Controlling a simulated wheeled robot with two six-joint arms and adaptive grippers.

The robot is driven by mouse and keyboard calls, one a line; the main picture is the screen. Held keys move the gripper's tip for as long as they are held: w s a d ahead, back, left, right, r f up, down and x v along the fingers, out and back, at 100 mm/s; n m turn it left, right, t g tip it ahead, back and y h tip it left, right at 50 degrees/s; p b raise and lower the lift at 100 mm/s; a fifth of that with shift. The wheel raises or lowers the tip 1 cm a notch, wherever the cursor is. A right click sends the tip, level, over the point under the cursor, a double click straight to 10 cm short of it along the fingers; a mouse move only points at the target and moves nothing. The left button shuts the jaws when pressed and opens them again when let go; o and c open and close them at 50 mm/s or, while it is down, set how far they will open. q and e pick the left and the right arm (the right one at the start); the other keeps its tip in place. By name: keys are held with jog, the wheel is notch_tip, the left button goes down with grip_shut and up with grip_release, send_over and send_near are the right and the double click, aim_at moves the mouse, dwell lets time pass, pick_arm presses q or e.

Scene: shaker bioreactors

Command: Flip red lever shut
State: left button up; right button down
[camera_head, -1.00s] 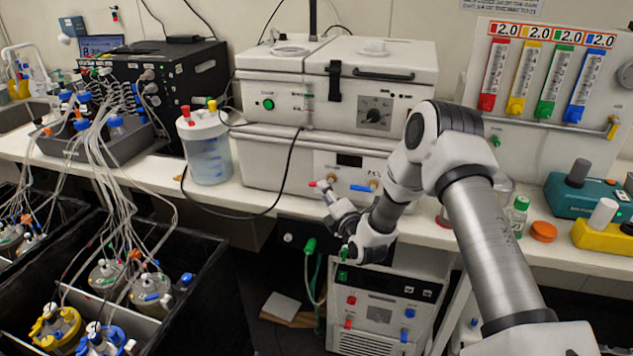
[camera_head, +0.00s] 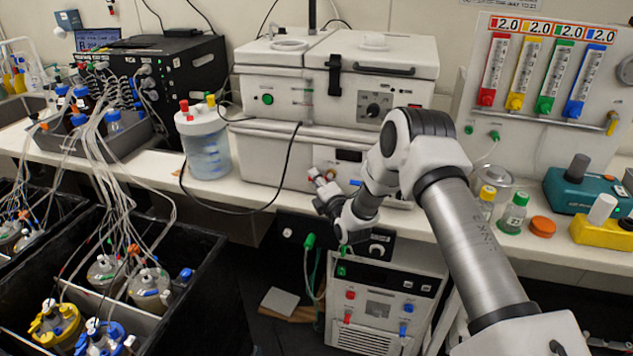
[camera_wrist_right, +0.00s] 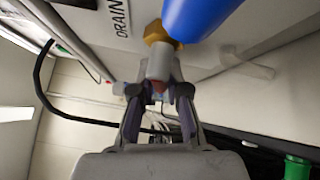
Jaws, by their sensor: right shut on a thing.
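My right gripper (camera_head: 322,184) is at the front of the lower white unit, at its left valve. In the right wrist view the jaws (camera_wrist_right: 159,105) are shut around the grey end of a valve fitting. Small red parts of the red lever (camera_wrist_right: 176,72) show between the fingers, mostly hidden behind the grey fitting. In the head view a bit of red (camera_head: 313,172) shows at the fingertips. A brass nut (camera_wrist_right: 156,32) and a large blue lever (camera_wrist_right: 198,16) are close above the jaws, beside the DRAIN label. My left gripper is not in view.
The blue lever's valve (camera_head: 357,183) is just right of my gripper. A black cable (camera_head: 288,165) hangs to its left. A white-and-grey control unit (camera_head: 385,300) stands below the bench. A clear jar (camera_head: 205,150) stands left on the bench.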

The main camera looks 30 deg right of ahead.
jog(key=shift+m+t+h+b, duration=0.3)
jog(key=shift+m+t+b, duration=0.2)
jog(key=shift+m+b, duration=0.45)
jog(key=shift+r, duration=0.25)
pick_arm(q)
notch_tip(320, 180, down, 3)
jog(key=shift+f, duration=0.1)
pick_arm(e)
jog(key=shift+r, duration=0.1)
jog(key=c, duration=1.2)
grip_release()
jog(key=shift+o, duration=0.2)
jog(key=shift+s, duration=0.1)
jog(key=v, duration=1.1)
jog(key=shift+s+f, duration=0.25)
jog(key=shift+s, duration=0.1)
